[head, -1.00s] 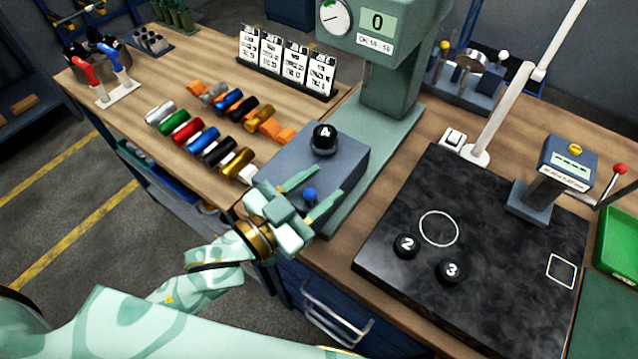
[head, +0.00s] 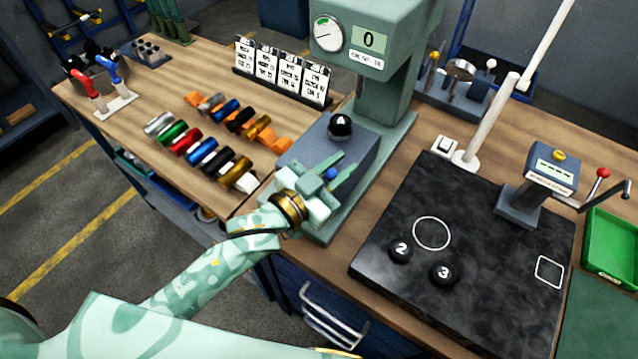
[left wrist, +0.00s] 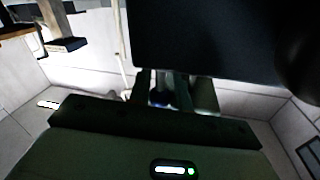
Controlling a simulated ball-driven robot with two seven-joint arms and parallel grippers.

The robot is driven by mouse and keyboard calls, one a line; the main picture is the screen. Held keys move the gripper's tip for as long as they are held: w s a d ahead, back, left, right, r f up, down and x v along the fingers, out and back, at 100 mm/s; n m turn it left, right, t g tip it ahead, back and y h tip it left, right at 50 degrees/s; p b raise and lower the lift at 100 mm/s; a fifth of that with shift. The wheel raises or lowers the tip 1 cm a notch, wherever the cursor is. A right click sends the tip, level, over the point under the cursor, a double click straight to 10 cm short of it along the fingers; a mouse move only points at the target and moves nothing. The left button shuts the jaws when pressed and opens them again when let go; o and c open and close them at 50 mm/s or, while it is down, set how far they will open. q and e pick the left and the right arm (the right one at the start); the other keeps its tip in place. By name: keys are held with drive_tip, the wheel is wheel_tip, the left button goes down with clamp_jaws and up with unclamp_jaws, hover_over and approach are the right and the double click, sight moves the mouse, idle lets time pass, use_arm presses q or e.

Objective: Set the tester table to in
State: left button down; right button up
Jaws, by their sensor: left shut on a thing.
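The tester (head: 385,75) is a green column with a dial and a display reading 0. Its table (head: 352,150) is a blue-grey block on the green base, below the head. A black round piece (head: 340,127) sits on top of the table. A blue knob (head: 331,173) is on the table's near side. My left gripper (head: 346,161) is shut on this knob, its fingers either side of it. In the left wrist view the knob (left wrist: 157,98) shows dimly between the fingers under a dark block. My right gripper is not in view.
Coloured cylinders (head: 209,151) in orange holders lie left of the tester, with a row of cards (head: 283,70) behind. On the right, a black plate (head: 470,265) carries pieces 2 (head: 400,250) and 3 (head: 443,274). A green bin (head: 612,245) stands at far right.

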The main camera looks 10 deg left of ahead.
sight(357, 155)
use_arm(q)
drive_tip(key=x, duration=0.4)
drive_tip(key=a+x, duration=0.1)
drive_tip(key=x, duration=0.2)
drive_tip(key=shift+w+a, duration=0.1)
drive_tip(key=shift+w, duration=0.25)
drive_tip(key=c, duration=1.3)
unclamp_jaws()
drive_tip(key=shift+w, duration=0.2)
drive_tip(key=p+v, duration=0.1)
drive_tip(key=v, duration=1.5)
drive_tip(key=shift+s, duration=0.15)
drive_tip(key=shift+f, duration=0.1)
